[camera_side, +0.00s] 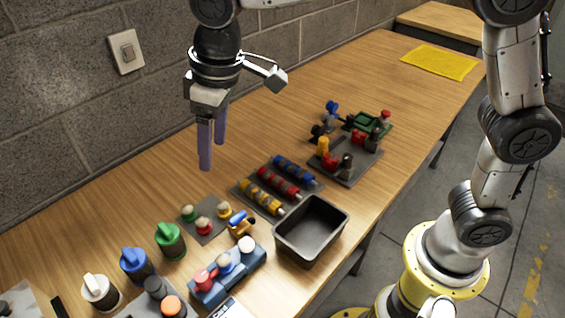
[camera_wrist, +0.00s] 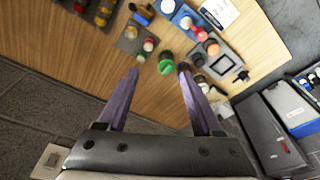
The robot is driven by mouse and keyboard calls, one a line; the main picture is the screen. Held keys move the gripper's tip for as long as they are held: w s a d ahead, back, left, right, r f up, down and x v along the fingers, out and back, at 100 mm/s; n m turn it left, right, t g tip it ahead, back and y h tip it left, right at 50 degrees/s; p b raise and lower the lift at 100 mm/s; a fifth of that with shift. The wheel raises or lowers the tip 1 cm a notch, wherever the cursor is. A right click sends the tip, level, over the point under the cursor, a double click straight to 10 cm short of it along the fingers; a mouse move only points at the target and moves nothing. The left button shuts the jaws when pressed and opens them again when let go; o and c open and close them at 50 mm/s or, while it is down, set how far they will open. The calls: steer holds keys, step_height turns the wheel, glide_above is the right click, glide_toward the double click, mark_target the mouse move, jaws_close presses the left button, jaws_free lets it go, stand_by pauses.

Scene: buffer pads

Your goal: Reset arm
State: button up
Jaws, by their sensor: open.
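My gripper (camera_side: 212,143) hangs above the back part of the wooden table, near the block wall, with its two purple fingers pointing down. It holds nothing and is clear of the objects.
A black bin (camera_side: 335,222), a rack of coloured cylinders (camera_side: 310,186) and a grey pad with parts (camera_side: 357,172) fill the middle. A yellow cloth (camera_side: 438,62) lies far right. Wood behind the racks is clear.

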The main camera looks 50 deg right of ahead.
steer(key=s+d+r+m+t, duration=0.25)
steer(key=s+d, duration=0.25)
steer(key=d, duration=0.4)
steer(key=s+d+r+m+t, duration=0.15)
steer(key=s+d+r, duration=0.3)
steer(key=d, duration=0.55)
steer(key=s+d+f+m+h, duration=0.1)
steer(key=s+d+f+m, duration=0.1)
steer(key=s+d+f, duration=0.3)
steer(key=s+f, duration=0.3)
steer(key=s, duration=0.4)
steer(key=shift+s+f, duration=0.2)
steer(key=shift+f, duration=0.2)
steer(key=shift+o, duration=0.3)
